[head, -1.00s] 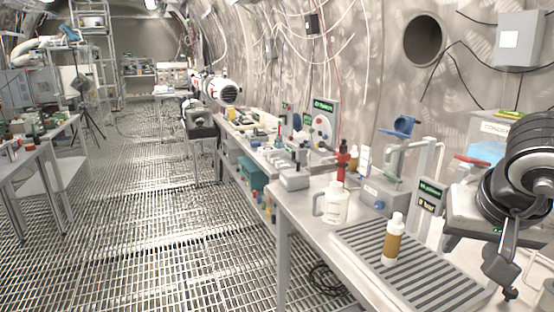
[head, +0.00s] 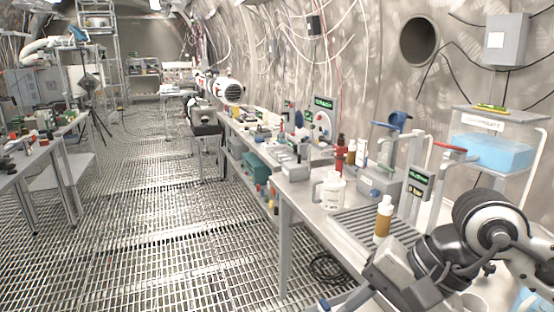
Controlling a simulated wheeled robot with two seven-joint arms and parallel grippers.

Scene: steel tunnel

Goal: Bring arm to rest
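My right arm (head: 440,258) comes in from the right and reaches low across the near end of the steel bench. Its grey wrist end (head: 392,262) is in front of the ribbed tray (head: 352,226), hiding the tray's near part. The fingertips cannot be made out, so I cannot tell whether this gripper is open or shut. A white-capped bottle with brown contents (head: 383,220) stands upright on the tray, just behind the wrist. My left arm and gripper are not in view.
A white jug (head: 332,193) stands left of the tray. A grey device (head: 380,184) and a small display (head: 417,184) are behind it. A clear bin with blue contents (head: 492,152) is at the right. The grated floor (head: 150,220) at left is open.

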